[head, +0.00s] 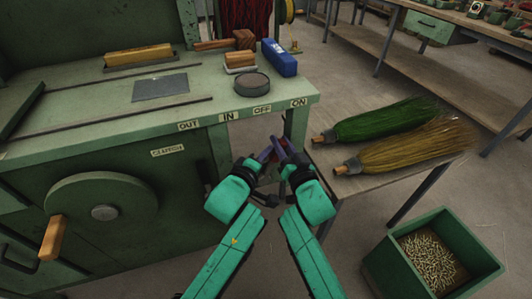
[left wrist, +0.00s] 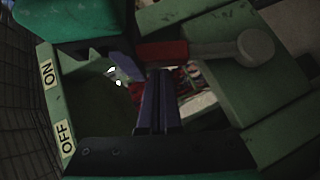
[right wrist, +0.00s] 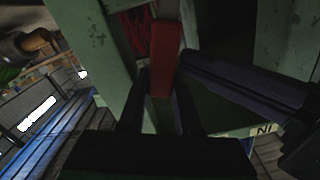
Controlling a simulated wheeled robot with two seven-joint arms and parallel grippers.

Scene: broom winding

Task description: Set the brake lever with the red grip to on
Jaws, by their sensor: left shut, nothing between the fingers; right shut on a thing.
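The brake lever's red grip (left wrist: 163,52) shows in the left wrist view, with a grey arm (left wrist: 215,49) running right to a round hub (left wrist: 256,46). My right gripper (right wrist: 158,98) is shut on the red grip (right wrist: 164,58), which stands between its fingers in the right wrist view. My left gripper (left wrist: 160,98) is shut and empty, close beside the grip. In the head view both grippers meet below the bench's front edge, under the OFF label (head: 262,110) and ON label (head: 298,103), and largely hide the lever.
The green machine bench (head: 170,115) has a crank wheel (head: 100,210) at left. A side table holds a green broom head (head: 385,119) and a straw one (head: 410,147). A green bin (head: 385,262) with small metal parts stands on the floor at right.

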